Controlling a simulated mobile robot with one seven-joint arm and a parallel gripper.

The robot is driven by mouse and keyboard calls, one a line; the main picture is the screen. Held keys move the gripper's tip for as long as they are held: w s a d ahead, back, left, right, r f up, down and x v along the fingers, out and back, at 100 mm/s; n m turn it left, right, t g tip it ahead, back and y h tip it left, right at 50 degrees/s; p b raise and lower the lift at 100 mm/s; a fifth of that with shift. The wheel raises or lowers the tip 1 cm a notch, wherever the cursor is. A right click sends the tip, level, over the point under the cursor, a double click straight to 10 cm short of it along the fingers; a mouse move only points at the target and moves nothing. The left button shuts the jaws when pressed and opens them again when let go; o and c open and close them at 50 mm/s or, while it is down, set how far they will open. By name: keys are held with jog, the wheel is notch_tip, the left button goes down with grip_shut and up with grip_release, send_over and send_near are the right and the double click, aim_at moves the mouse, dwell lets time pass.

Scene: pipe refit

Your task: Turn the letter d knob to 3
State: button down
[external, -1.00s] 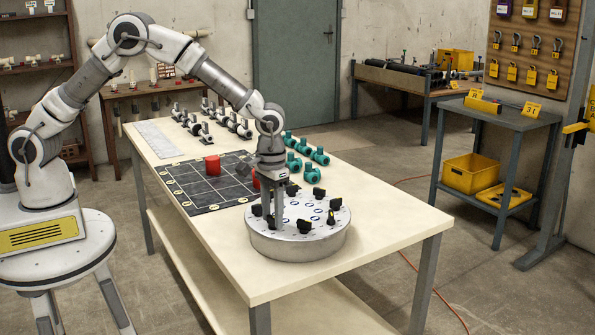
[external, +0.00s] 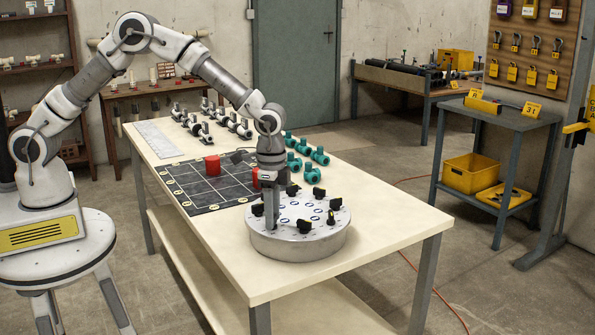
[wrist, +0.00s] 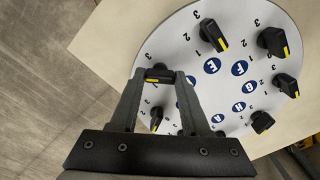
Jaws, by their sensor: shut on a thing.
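The round grey-white dial plate (external: 297,246) stands on the near end of the table, with several black knobs around its rim. My gripper (external: 272,226) points straight down at its near left part. In the wrist view my gripper (wrist: 162,78) is shut on a black knob with a yellow stripe (wrist: 160,73), one finger on each side. By the order of the letters this is the d knob; its own letter, beside the right finger, is not readable. The stripe lies across the gap between the fingers. The number it points to cannot be told.
A dark grid mat (external: 225,190) with red pieces (external: 213,165) and several teal valves (external: 319,156) lie behind the plate.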

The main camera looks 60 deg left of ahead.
jog(key=m, duration=0.4)
jog(key=shift+m+p, duration=0.3)
jog(key=shift+m, duration=1.9)
jog(key=shift+c, duration=1.9)
grip_release()
notch_tip(320, 180, up, 18)
jog(key=p, duration=0.1)
jog(key=shift+f+p, duration=0.25)
jog(key=shift+p, duration=0.05)
